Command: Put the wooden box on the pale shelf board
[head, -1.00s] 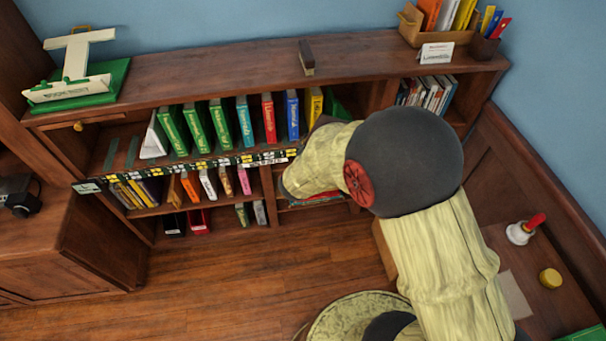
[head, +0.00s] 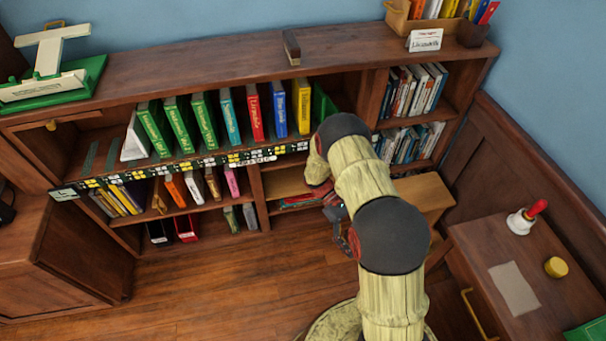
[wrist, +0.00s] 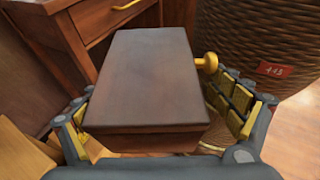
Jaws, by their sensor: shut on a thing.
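The wooden box (wrist: 155,80) is dark brown with a flat lid. In the wrist view it fills the middle, between the two padded fingers of my gripper (wrist: 170,108), which are shut on it. A brass knob (wrist: 207,63) shows at its right side. In the head view my gripper (head: 343,226) is partly hidden by my arm, low in front of the bookcase's right part, and I cannot make out the box there. A pale shelf board (head: 285,183) lies in the lower middle bay of the bookcase, left of my gripper, with clear surface showing.
Thin books (head: 300,202) lie under the pale board. Upright books (head: 253,115) fill the shelf above. A light wooden piece (head: 425,192) stands right of my arm, near a desk (head: 480,250) with a bell (head: 525,217). A wicker basket (wrist: 262,40) is close right of the box.

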